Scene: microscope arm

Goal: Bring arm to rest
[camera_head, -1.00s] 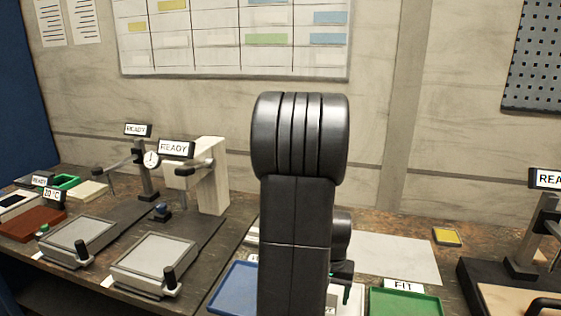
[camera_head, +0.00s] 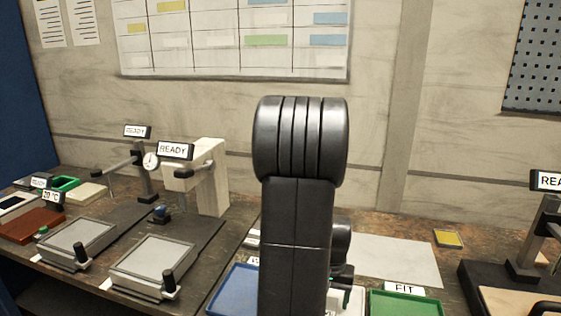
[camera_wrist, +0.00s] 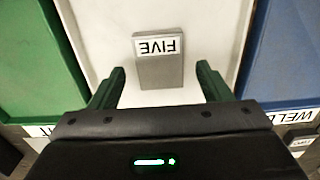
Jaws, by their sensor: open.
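The block does not touch the fingers. In the head view my dark arm stands upright in the middle and hides most of the white tray and the gripper.
A blue tray (camera_head: 235,289) and a green tray labelled FIT (camera_head: 405,303) flank the white one. Instruments with READY signs (camera_head: 173,151) stand at left. A white sheet (camera_head: 395,258) and a yellow pad (camera_head: 448,238) lie behind. Another stand (camera_head: 528,240) is at right.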

